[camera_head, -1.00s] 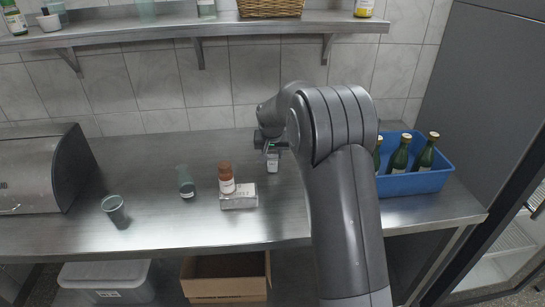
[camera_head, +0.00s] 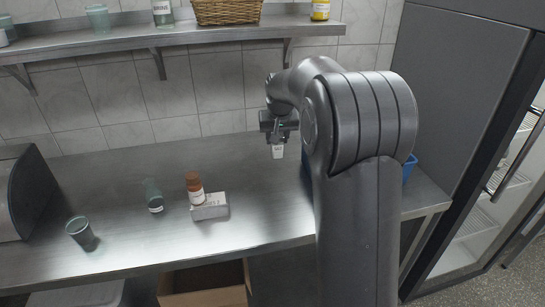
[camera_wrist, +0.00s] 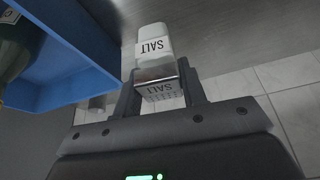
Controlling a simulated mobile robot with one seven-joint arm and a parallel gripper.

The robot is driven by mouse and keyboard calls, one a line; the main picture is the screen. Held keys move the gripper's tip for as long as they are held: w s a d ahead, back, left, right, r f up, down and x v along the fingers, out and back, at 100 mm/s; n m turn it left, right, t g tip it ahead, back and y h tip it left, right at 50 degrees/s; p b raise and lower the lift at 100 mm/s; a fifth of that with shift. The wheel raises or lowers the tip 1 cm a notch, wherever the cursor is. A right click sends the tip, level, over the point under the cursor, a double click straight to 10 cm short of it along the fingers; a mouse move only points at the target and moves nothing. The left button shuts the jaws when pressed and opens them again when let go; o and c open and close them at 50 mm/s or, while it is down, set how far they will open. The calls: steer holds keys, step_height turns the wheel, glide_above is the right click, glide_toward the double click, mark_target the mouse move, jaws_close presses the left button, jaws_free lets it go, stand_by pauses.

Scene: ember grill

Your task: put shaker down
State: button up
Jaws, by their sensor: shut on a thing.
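The shaker (camera_head: 278,151) is white with a metal cap, and its label reads SALT in the wrist view (camera_wrist: 152,48). My gripper (camera_head: 278,132) is shut on the shaker near its cap; the fingers show on both sides of it in the wrist view (camera_wrist: 160,88). The shaker hangs below my gripper in the head view, over the back part of the steel counter (camera_head: 255,205). Whether its base touches the counter cannot be told.
The blue crate (camera_wrist: 65,55) with a bottle is close beside the shaker in the wrist view; my arm mostly hides it in the head view. A brown-capped bottle (camera_head: 194,188), a white box (camera_head: 209,207), a tinted shaker (camera_head: 153,195) and a cup (camera_head: 80,233) stand left. The counter between is clear.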

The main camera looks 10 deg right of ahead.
steer(key=shift+n+y, duration=0.3)
steer(key=shift+n, duration=0.4)
steer(key=d+f, duration=0.1)
steer(key=f, duration=0.2)
steer(key=d+f, duration=0.2)
steer(key=f, duration=0.2)
steer(key=d+f, duration=0.2)
steer(key=f, duration=0.1)
steer(key=shift+s+f, duration=0.25)
steer(key=shift+s, duration=0.15)
steer(key=shift+f, duration=0.15)
steer(key=o, duration=1)
steer(key=shift+o, duration=0.2)
